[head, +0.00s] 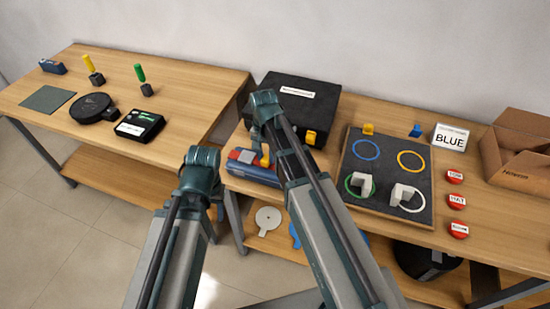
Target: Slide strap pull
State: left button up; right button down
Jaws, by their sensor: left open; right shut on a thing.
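A blue box with red and grey parts (253,168) lies at the front left of the right table. A small upright yellow pull (265,156) stands on it. My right gripper (259,139) is directly above the box and appears shut on the yellow pull; my own arm partly hides the contact. My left gripper (217,200) hangs in front of the gap between the tables, left of the box and apart from it. It is open, though its fingers are mostly hidden behind its wrist.
A black case (299,105) with a yellow latch stands behind the box. A dark board (388,205) with coloured rings and white blocks lies to the right. Red buttons (457,201), a BLUE sign (450,139) and a cardboard box (520,145) are further right. The left table (195,85) holds several items.

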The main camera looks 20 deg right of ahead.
aim_at(263, 157)
jog(key=shift+w+a, duration=0.45)
jog(key=shift+a, duration=0.1)
jog(key=c, duration=0.5)
grip_release()
jog(key=shift+s, duration=0.1)
notch_tip(263, 157, up, 14)
jog(key=p, duration=1.3)
jog(key=shift+p, duration=0.4)
jog(key=shift+f, duration=0.1)
jog(key=s+a+f+n+b, duration=0.2)
jog(key=s+n, duration=0.1)
jog(key=s, duration=0.2)
jog(key=s+a+f+n+b, duration=0.2)
jog(key=s+n, duration=0.2)
jog(key=s, duration=0.2)
jog(key=s+a+f+n+h+b, duration=0.1)
jog(key=s+a+n+b, duration=0.1)
jog(key=s, duration=0.4)
jog(key=shift+s+a+f+n, duration=0.1)
jog(key=shift+a+f+n, duration=0.25)
jog(key=shift+n, duration=0.45)
